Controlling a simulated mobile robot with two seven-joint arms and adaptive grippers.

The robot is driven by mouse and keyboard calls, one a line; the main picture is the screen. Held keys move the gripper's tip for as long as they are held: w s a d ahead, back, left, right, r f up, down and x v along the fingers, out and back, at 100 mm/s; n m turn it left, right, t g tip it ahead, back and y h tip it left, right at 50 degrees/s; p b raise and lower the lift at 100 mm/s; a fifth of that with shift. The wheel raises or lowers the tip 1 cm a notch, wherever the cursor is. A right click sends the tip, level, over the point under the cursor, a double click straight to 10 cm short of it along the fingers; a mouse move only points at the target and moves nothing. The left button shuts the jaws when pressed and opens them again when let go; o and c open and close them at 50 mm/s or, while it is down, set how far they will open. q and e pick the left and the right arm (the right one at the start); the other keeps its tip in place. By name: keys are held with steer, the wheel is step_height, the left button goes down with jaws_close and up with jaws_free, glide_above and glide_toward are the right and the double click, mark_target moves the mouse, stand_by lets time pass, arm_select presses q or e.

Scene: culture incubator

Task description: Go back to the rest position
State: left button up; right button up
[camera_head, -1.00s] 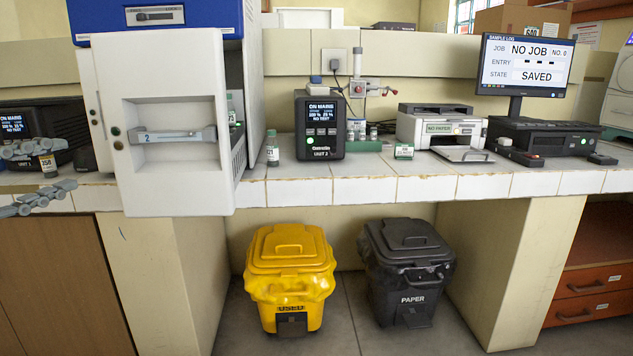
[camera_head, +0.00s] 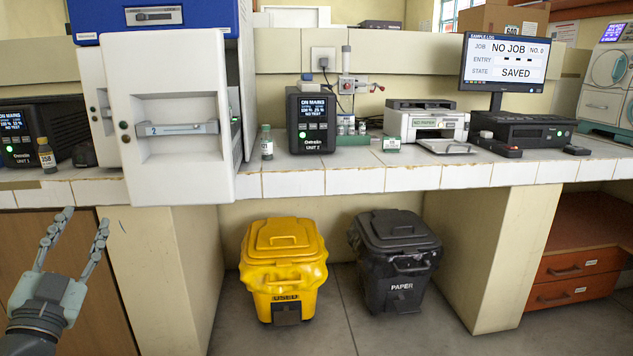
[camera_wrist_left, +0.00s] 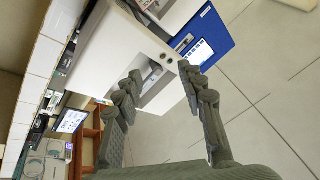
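My left gripper (camera_head: 84,240) is at the lower left of the head view, in front of the wooden cabinet door and below the worktop edge. Its two fingers are spread apart with nothing between them. In the left wrist view the fingers (camera_wrist_left: 165,85) also stand apart and empty, with the white incubator door (camera_wrist_left: 115,45) beyond them. My right gripper is in neither view.
The white incubator door (camera_head: 178,178) with its handle sticks out past the worktop edge (camera_head: 400,178). A small bottle (camera_head: 46,156) and another bottle (camera_head: 267,143) stand on the worktop. A yellow bin (camera_head: 284,268) and a dark paper bin (camera_head: 397,262) stand below.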

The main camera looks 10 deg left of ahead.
arm_select(q)
steer(key=s+d+f+n+g, duration=0.25)
steer(key=f+g, duration=0.35)
steer(key=f, duration=1)
steer(key=s+d+f+n+g, duration=0.1)
steer(key=s+f+n+g, duration=0.3)
steer(key=f, duration=1.2)
steer(key=s+d+f+m+g+h, duration=0.4)
steer(key=s+d+f+g, duration=0.4)
steer(key=s+d+f, duration=0.6)
step_height(320, 180, down, 3)
steer(key=shift+s+r+g, duration=0.1)
steer(key=shift+s+g, duration=0.05)
steer(key=shift+g, duration=0.15)
steer(key=shift+a, duration=0.1)
steer(key=shift+c, duration=0.7)
